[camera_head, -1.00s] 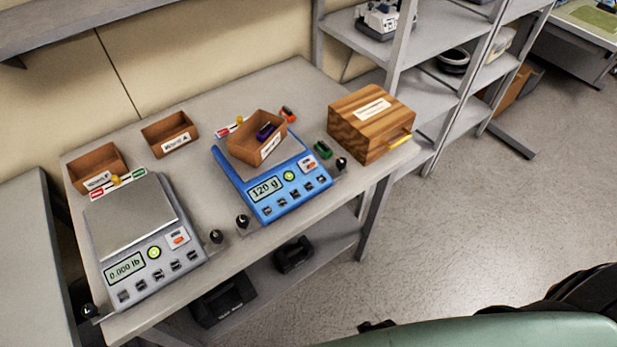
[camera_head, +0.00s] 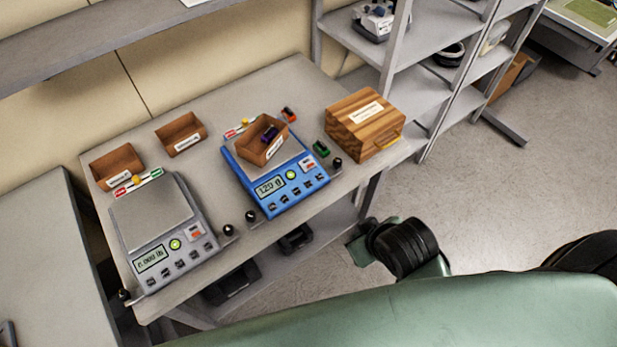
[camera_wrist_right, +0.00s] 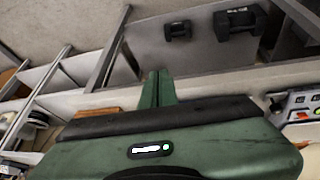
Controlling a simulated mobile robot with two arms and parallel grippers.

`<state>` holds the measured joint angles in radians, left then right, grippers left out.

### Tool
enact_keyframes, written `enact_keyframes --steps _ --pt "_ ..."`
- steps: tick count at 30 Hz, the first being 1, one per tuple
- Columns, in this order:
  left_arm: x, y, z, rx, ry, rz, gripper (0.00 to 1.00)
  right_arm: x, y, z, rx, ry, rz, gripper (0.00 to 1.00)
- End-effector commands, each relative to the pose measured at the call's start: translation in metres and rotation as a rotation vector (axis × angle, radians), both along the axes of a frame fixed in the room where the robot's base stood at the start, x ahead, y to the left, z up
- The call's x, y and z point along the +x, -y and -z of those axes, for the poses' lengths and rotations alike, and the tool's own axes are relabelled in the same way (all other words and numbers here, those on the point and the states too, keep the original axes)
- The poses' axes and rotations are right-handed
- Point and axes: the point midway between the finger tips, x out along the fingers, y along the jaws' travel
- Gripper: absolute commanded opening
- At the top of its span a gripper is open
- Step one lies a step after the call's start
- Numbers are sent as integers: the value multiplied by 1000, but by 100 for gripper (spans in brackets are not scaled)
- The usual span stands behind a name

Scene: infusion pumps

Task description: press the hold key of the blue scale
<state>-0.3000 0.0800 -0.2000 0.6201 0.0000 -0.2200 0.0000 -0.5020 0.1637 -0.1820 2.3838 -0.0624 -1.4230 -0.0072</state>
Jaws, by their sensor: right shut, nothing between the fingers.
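The blue scale (camera_head: 296,184) stands on the bench in the head view. Its display (camera_head: 270,186) reads about 120 g. Its front panel has a green round key (camera_head: 291,175), an orange-marked key (camera_head: 307,163) and a row of dark keys (camera_head: 296,196); their labels are too small to read. A brown open bin (camera_head: 262,151) with a purple item sits on its pan. My right gripper (camera_head: 357,248) is in front of the bench, to the right of and apart from the scale. In the right wrist view its fingers (camera_wrist_right: 157,87) are shut and empty. My left gripper is not seen.
A grey scale (camera_head: 155,211) stands left of the blue one. A wooden box (camera_head: 364,124) stands to its right. Dark weights (camera_head: 232,282) are on the shelf below.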

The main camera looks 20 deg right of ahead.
Motion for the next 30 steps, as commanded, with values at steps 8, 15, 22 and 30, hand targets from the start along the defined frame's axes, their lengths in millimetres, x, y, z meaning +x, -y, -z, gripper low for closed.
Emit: enact_keyframes --steps 8,15,22,30 --pt "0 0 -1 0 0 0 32 111 -20 -23 -158 362 -216 0" --pt "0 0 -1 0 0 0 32 163 -42 -41 -259 571 -379 0" --pt "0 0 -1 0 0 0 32 171 -47 -45 -275 609 -411 0" --pt "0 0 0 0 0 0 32 171 -47 -43 -273 607 -409 0"
